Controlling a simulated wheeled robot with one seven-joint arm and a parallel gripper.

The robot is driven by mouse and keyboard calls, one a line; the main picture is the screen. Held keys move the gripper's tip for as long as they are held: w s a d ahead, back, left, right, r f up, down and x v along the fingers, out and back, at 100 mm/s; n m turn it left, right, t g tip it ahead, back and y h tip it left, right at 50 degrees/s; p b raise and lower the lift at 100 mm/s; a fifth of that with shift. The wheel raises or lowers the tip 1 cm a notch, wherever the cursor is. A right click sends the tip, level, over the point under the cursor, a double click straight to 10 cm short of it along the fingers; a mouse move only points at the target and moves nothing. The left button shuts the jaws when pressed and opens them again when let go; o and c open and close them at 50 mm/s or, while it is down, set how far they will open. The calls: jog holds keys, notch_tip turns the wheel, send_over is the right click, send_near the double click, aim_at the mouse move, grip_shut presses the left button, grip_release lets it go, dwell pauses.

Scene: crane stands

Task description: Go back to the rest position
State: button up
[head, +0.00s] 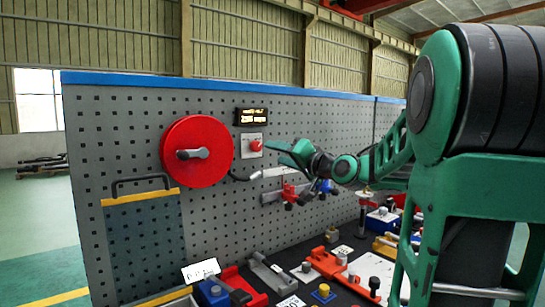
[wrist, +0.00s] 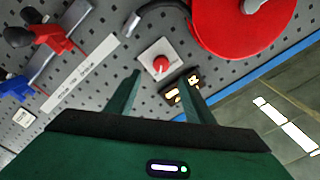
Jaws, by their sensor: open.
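My green arm comes in from the right in the head view, and my gripper (head: 277,150) reaches out in front of the pegboard. In the wrist view my gripper (wrist: 162,85) shows two green fingers spread apart with nothing between them. A red knob (head: 256,145) on a pale square plate sits just beyond the fingertips. The red knob also shows in the wrist view (wrist: 160,64), ahead of the gap between the fingers. I cannot tell whether a finger touches it.
Red clamps (head: 290,195) and blue clamps (head: 325,187) hang on the pegboard (head: 110,120). The bench below is crowded with tools. Open green floor (head: 35,235) lies at left.

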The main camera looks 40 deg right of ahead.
dwell(0.4)
jog(key=s+a+f+n+g, duration=0.1)
jog(key=s+a+f+g, duration=0.2)
jog(key=f, duration=0.4)
jog(key=s+f+n+g, duration=0.1)
jog(key=s+f+g, duration=0.35)
jog(key=f, duration=0.35)
jog(key=s+a+f+g, duration=0.2)
jog(key=s+f, duration=0.3)
jog(key=f, duration=0.2)
jog(key=s+a+f+g, duration=0.1)
jog(key=s+f+g, duration=0.3)
jog(key=s, duration=0.7)
jog(key=s+a+f+g, duration=0.2)
jog(key=s+f+g, duration=0.3)
jog(key=s, duration=0.6)
jog(key=shift+s+a+f, duration=0.3)
jog(key=shift+s+f, duration=0.05)
jog(key=shift+f, duration=0.05)
